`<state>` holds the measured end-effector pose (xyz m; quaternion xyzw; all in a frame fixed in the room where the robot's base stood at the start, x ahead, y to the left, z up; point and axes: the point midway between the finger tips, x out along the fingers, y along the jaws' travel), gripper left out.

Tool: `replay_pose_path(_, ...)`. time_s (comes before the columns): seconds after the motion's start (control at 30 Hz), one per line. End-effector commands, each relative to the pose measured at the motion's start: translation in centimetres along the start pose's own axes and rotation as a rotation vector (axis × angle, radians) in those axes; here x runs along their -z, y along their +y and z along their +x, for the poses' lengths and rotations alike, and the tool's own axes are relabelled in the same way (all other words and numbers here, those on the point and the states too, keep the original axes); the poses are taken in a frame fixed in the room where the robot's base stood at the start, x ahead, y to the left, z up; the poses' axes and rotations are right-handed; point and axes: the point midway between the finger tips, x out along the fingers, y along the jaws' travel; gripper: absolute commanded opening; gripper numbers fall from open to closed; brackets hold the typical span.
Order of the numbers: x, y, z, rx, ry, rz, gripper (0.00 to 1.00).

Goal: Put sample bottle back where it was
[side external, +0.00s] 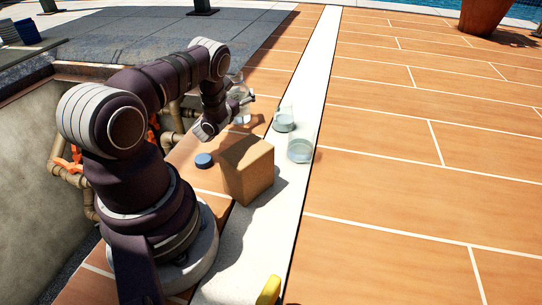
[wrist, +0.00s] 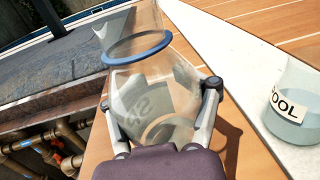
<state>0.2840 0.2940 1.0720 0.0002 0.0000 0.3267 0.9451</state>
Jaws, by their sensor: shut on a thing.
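My gripper (wrist: 160,96) is shut on a clear sample bottle (wrist: 150,72) with a blue ring round its neck. A finger lies on each side of its body, and the bottle looks empty. In the side view my gripper (side external: 240,98) is at the end of the bent arm, above the tiled strip beside the pit, and the held bottle is small and partly hidden. A clear container of pale liquid labelled "POOL" (wrist: 290,108) stands to the right in the wrist view. The side view shows two clear containers with liquid, one farther back (side external: 284,121) and one nearer (side external: 300,150), on the white strip.
A cardboard box (side external: 248,172) stands in front of the containers. A round blue lid-like object (side external: 203,160) lies left of it. A yellow object (side external: 268,291) is at the bottom edge. The open pit with pipes (side external: 88,192) lies left. The tiled deck (side external: 420,150) right is clear.

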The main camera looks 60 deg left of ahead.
Motion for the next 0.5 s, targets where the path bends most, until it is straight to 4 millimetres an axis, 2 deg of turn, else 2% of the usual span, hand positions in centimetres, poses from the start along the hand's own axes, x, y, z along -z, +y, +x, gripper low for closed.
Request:
replay_pose_path(0.03,0.18,0.0,-0.01,0.0,0.001,0.0,0.11)
replay_pose_path(0.07,0.23,0.0,-0.01,0.0,0.001,0.0,0.53)
replay_pose_path(0.33,0.17,0.0,0.0,0.0,0.001,0.0,0.88)
replay_pose_path(0.5,0.17,0.0,0.0,0.0,0.0,0.0,0.89)
